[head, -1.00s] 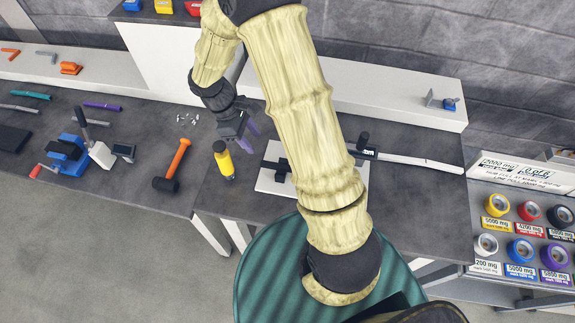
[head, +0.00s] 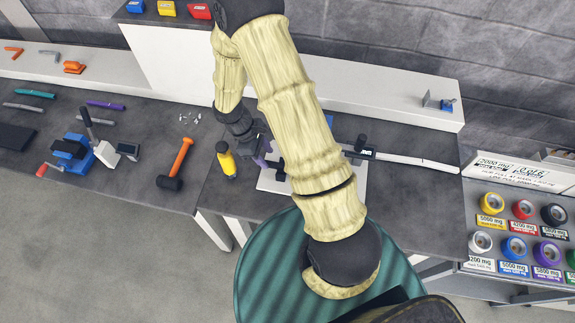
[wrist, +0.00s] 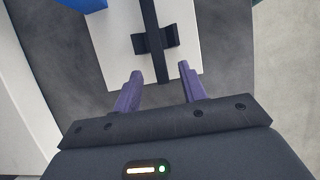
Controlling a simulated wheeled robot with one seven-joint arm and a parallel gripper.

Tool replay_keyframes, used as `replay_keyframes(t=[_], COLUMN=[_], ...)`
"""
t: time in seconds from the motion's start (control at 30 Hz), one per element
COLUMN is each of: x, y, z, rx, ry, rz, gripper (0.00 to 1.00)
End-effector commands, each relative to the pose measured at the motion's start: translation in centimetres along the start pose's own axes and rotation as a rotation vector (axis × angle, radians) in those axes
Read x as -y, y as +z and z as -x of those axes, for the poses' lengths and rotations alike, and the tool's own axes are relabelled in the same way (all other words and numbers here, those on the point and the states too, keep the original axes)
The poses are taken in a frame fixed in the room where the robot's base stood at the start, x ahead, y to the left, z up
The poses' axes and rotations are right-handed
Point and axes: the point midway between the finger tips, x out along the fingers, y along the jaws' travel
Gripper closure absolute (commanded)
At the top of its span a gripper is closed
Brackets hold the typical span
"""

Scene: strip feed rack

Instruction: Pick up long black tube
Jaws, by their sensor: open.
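The long black tube (wrist: 149,18) shows in the wrist view as a straight dark bar. It runs from the top edge down over a black holder (wrist: 172,36) on a white board (wrist: 110,48). My gripper (wrist: 159,70) is open, with one purple finger on each side of the tube's near end in the picture. I cannot tell whether the fingers are level with the tube or above it; no contact shows. In the head view my gripper (head: 263,153) is beside the left end of the white board (head: 266,184), and my arm hides most of the tube.
A yellow bottle-like object (head: 226,160) stands left of my gripper. An orange-handled mallet (head: 178,165) lies further left. A black device with a small display (head: 364,152) and a white strip (head: 415,161) are to the right. A white ledge (head: 400,107) runs behind.

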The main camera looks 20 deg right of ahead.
Motion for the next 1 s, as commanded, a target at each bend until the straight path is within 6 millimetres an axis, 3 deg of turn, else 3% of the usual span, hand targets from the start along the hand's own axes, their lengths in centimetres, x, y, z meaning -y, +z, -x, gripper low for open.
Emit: replay_keyframes(t=[0.3,0.87,1.0], x=[0.0,-0.1,-0.1], y=[0.2,0.1,0.1], z=[-3.2,-3.4,-3.4], rx=[0.002,0.001,0.001], ry=[-0.001,0.001,0.001], rz=[0.000,0.000,0.000], gripper=[0.58,0.58,0.84])
